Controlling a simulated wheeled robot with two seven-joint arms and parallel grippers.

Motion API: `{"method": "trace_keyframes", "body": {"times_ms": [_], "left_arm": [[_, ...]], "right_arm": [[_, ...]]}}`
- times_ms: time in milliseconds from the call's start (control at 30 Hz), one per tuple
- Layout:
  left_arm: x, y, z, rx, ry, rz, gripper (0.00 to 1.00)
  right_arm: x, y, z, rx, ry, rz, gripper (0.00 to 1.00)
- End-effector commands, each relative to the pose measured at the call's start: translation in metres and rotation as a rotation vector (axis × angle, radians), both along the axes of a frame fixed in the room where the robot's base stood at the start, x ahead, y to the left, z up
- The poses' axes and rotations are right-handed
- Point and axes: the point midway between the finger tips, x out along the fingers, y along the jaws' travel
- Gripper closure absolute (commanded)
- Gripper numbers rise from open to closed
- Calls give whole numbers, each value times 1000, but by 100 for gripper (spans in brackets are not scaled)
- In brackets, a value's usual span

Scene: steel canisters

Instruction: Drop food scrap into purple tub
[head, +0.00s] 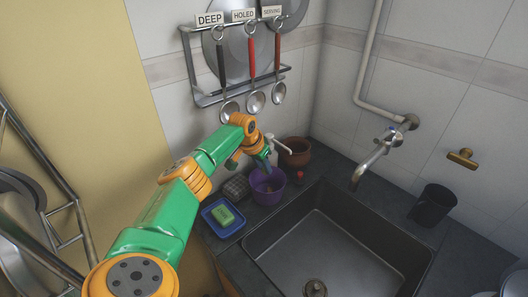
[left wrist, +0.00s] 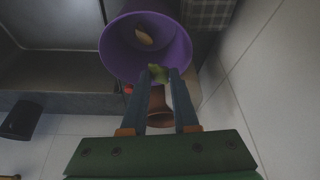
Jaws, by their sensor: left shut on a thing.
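The purple tub (head: 268,197) stands on the counter at the back left of the sink; it also shows in the left wrist view (left wrist: 113,55), where I look into it. A tan piece (left wrist: 143,36) lies inside it. My left gripper (head: 266,168) reaches over the tub from the left. In the left wrist view the fingers (left wrist: 160,75) are shut on a yellow-green food scrap (left wrist: 158,73), which overlaps the tub's rim in the picture. Its exact height over the tub I cannot tell. In the head view the scrap is hidden. My right gripper is not in view.
A brown pot (head: 296,152) stands behind the tub. A blue tray (head: 222,231) with a green sponge (head: 223,215) is at its left. The sink (head: 330,245) lies front right, with a tap (head: 368,163) above it. A dark cup (head: 432,206) stands to the right.

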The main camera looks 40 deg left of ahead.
Motion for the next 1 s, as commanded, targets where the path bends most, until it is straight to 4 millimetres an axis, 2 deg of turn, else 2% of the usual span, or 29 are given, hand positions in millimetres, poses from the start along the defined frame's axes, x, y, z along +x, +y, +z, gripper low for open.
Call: {"method": "trace_keyframes", "body": {"times_ms": [33, 67, 300, 333, 433, 467, 767, 867, 1000], "left_arm": [[0, 0, -13, 1, -1, 0, 100], [0, 0, -14, 1, -1, 0, 100], [0, 0, -11, 0, 0, 1, 100], [0, 0, -11, 0, 0, 1, 69], [0, 0, -10, 0, 0, 1, 42], [0, 0, -11, 0, 0, 1, 37], [-1, 0, -9, 0, 0, 1, 37], [-6, 0, 4, 1, -1, 0, 37], [-17, -1, 31, 2, -3, 1, 37]], "right_arm": [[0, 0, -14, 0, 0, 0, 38], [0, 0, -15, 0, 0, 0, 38], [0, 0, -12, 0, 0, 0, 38], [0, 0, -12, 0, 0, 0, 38], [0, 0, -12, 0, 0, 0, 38], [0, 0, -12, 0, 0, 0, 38], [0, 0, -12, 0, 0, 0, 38], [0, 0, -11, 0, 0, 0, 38], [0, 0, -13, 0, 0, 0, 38]]}}
